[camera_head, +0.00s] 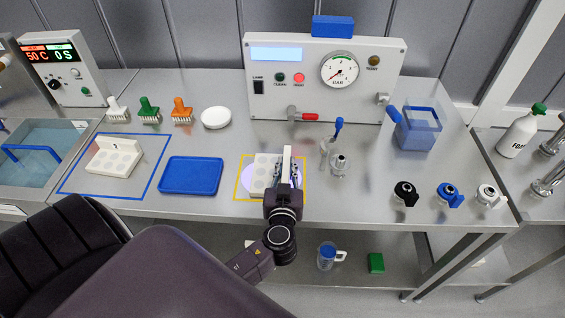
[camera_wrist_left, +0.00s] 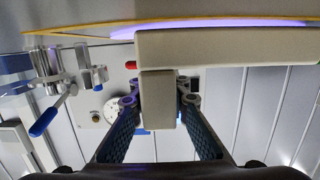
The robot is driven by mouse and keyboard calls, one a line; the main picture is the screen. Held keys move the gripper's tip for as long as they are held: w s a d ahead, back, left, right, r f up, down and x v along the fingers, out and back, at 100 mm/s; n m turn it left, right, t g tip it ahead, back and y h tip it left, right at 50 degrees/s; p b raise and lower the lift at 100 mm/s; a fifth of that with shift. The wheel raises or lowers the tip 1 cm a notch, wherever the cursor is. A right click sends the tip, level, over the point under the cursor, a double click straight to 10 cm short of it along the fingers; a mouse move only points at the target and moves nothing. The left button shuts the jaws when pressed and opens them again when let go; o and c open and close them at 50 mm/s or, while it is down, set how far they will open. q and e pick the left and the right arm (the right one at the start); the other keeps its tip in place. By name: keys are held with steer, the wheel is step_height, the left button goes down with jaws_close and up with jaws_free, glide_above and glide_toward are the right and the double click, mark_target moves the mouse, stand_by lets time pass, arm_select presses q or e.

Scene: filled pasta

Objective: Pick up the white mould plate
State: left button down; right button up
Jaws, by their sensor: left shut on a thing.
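A white mould plate (camera_head: 261,174) with round hollows is at the yellow-outlined square (camera_head: 240,190), over a pale lilac disc (camera_head: 247,184). My left gripper (camera_head: 285,174) is shut on the plate's upright grip block, with a finger on each side. In the left wrist view the grip block (camera_wrist_left: 158,98) sits between the fingers, and the plate (camera_wrist_left: 230,47) runs across above it. I cannot tell whether the plate touches the disc. A similar white plate (camera_head: 113,160) lies inside the blue outline at left. My right gripper is out of view.
A blue tray (camera_head: 191,176) lies close left of the yellow square. Metal fittings with a blue lever (camera_head: 338,127) stand just right of the gripper. A control box (camera_head: 290,85) stands behind. Brushes (camera_head: 149,110) and a white round dish (camera_head: 216,118) stand at the back left.

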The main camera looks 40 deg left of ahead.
arm_select(q)
step_height(320, 180, up, 20)
stand_by(0.3)
steer(key=shift+f, duration=0.1)
